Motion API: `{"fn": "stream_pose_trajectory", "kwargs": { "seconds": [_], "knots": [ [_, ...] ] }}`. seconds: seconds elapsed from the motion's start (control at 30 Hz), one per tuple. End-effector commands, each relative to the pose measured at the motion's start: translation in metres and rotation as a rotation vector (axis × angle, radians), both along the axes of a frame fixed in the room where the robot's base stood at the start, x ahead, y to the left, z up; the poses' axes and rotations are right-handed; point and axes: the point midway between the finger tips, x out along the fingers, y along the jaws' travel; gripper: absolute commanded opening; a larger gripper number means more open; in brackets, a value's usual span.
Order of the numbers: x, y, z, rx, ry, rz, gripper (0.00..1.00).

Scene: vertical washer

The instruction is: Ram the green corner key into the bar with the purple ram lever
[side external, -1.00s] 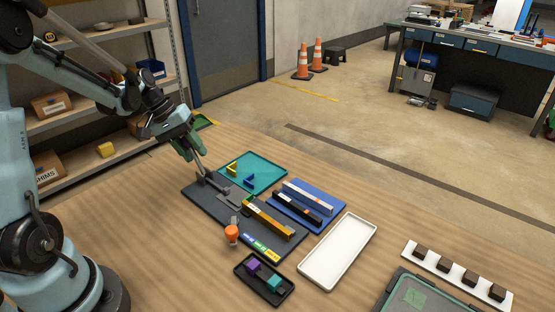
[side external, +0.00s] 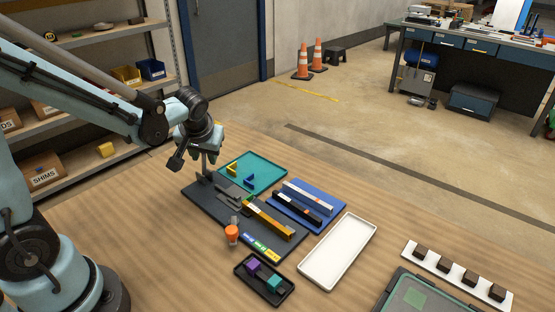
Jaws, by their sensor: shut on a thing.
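The ram lever (side external: 204,168) stands near upright at the far left end of a dark grey fixture plate (side external: 199,196). My gripper (side external: 203,152) is over the lever's top and shut on it. The lever's upper end is hidden by the gripper, so no purple shows on it. A yellow-orange bar (side external: 268,220) lies along the right part of the plate. Grey metal parts lie between lever and bar.
A teal tray (side external: 268,163) behind holds a yellow and a blue key. A blue mat (side external: 330,197) carries a white and a black bar. An orange-topped object (side external: 232,234), a black tray (side external: 243,277) with purple and teal blocks, and an empty white tray (side external: 340,250) stand in front.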

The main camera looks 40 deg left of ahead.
Motion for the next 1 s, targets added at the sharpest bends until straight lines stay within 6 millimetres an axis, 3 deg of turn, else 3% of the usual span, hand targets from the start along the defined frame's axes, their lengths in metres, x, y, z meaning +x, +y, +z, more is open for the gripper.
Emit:
{"fn": "stream_pose_trajectory", "kwargs": {
  "seconds": [0.43, 1.0],
  "knots": [
    [0.001, -0.019, -0.007, 0.275, 0.0, -0.002, 0.0],
    [-0.001, -0.024, -0.011, 0.33, 0.004, -0.001, 0.0]
  ]
}}
